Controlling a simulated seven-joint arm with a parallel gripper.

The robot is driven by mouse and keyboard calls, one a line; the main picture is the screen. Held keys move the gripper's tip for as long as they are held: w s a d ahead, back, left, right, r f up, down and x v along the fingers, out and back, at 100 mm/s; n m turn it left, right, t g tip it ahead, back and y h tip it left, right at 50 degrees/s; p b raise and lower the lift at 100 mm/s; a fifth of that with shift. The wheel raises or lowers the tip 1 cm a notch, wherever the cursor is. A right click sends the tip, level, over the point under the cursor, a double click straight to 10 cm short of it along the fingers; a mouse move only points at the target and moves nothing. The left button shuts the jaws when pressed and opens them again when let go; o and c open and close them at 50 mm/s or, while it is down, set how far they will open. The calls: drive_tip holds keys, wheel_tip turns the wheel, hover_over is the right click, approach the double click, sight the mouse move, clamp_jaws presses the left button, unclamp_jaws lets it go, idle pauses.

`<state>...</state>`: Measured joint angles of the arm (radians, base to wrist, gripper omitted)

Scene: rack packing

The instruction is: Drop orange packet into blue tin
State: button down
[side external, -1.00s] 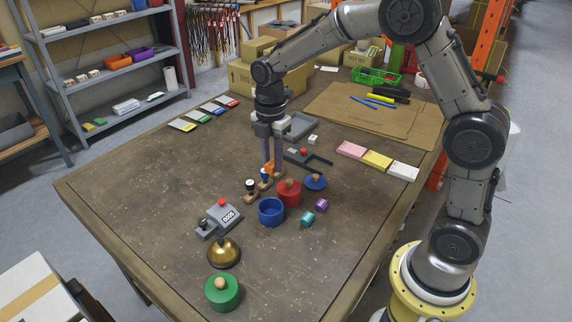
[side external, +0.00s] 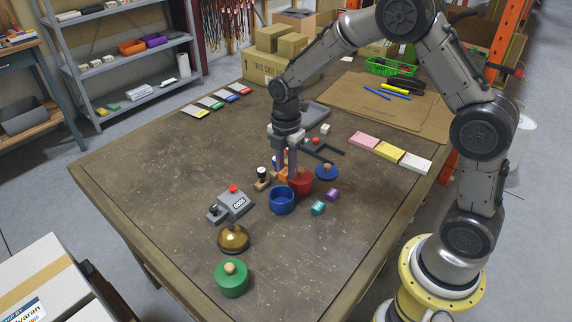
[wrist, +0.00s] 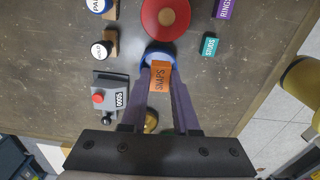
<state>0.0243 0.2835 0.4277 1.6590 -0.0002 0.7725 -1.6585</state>
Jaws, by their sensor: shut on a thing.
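My gripper (side external: 287,168) is shut on the orange packet (side external: 283,174), just behind the blue tin in the side view. In the wrist view the orange packet (wrist: 160,77), marked SNAPS, sits between my fingertips (wrist: 160,72). The blue tin (side external: 281,203) stands open on the table. In the wrist view its rim (wrist: 146,57) shows partly behind the packet, which hides much of the tin. The packet looks above table level; its exact height over the tin is hard to tell. The blue lid (side external: 326,174) lies to the right.
The closed red tin (side external: 302,184) stands close beside the blue tin. Teal (side external: 317,208) and purple (side external: 332,194) packets lie to the right. Wooden-based stamps (side external: 262,178) stand left of my gripper, with a grey counter device (side external: 233,202) nearer.

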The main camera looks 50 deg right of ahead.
drive_tip(key=c, duration=0.6)
unclamp_jaws()
drive_tip(key=shift+r, duration=0.1)
wheel_tip(320, 180, up, 14)
drive_tip(key=shift+f, duration=0.15)
wheel_tip(320, 180, up, 6)
drive_tip(key=t, duration=0.2)
hover_over(286, 171)
drive_tip(key=s, duration=0.3)
drive_tip(key=s+r+m+t, duration=0.25)
drive_tip(key=s+r, duration=0.25)
drive_tip(key=s, duration=0.4)
drive_tip(key=s+f+m, duration=0.2)
drive_tip(key=s+m, duration=0.2)
drive_tip(key=m, duration=0.1)
drive_tip(key=s+f+m, duration=0.2)
drive_tip(key=s+m, duration=0.2)
drive_tip(key=m, duration=0.2)
drive_tip(key=s+a+f+m+t, duration=0.1)
drive_tip(key=s+f+m, duration=0.1)
drive_tip(key=s+m, duration=0.3)
drive_tip(key=shift+s+f, duration=0.1)
drive_tip(key=shift+f, duration=0.3)
